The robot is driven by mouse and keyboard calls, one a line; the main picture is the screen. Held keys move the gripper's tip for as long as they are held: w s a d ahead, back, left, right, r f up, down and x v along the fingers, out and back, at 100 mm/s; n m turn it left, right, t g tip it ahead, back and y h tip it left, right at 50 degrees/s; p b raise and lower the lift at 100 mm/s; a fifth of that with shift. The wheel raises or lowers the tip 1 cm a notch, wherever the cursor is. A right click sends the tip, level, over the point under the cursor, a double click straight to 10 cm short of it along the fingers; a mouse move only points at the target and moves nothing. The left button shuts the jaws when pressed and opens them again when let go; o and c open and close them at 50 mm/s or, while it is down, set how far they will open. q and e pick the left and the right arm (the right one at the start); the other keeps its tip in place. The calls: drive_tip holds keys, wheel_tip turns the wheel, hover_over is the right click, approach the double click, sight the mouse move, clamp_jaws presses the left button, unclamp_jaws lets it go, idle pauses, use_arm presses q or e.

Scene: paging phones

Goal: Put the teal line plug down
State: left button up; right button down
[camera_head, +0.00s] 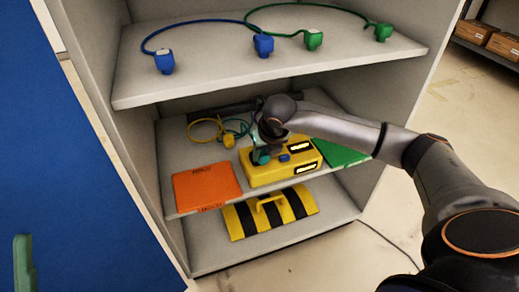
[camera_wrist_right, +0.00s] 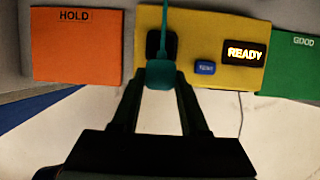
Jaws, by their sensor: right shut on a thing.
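My right gripper (camera_head: 266,152) is shut on the teal line plug (camera_wrist_right: 161,76), which also shows in the head view (camera_head: 261,157). The plug is at the left end of the yellow box (camera_head: 262,178), over or against a black socket (camera_wrist_right: 154,42); I cannot tell whether it is seated. Its teal cord (camera_wrist_right: 165,28) runs away behind it. The box has a lit READY display (camera_wrist_right: 245,52) and a blue button (camera_wrist_right: 205,67). An orange HOLD mat (camera_head: 207,187) lies left of the box, and a green GOOD mat (camera_head: 342,153) lies right.
A yellow plug (camera_head: 228,141) with a coiled cord lies behind, on the same shelf. The upper shelf (camera_head: 200,85) holds blue (camera_head: 164,62) and green (camera_head: 313,39) corded plugs. A black-and-yellow striped object (camera_head: 245,220) is on the shelf below.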

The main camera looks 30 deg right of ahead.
drive_tip(key=w, duration=0.2)
drive_tip(key=w+d, duration=0.1)
drive_tip(key=shift+w+b, duration=0.4)
drive_tip(key=shift+f+b, duration=0.3)
drive_tip(key=shift+f, duration=0.45)
drive_tip(key=shift+f, duration=0.3)
drive_tip(key=shift+c, duration=2.1)
unclamp_jaws()
drive_tip(key=shift+r, duration=0.1)
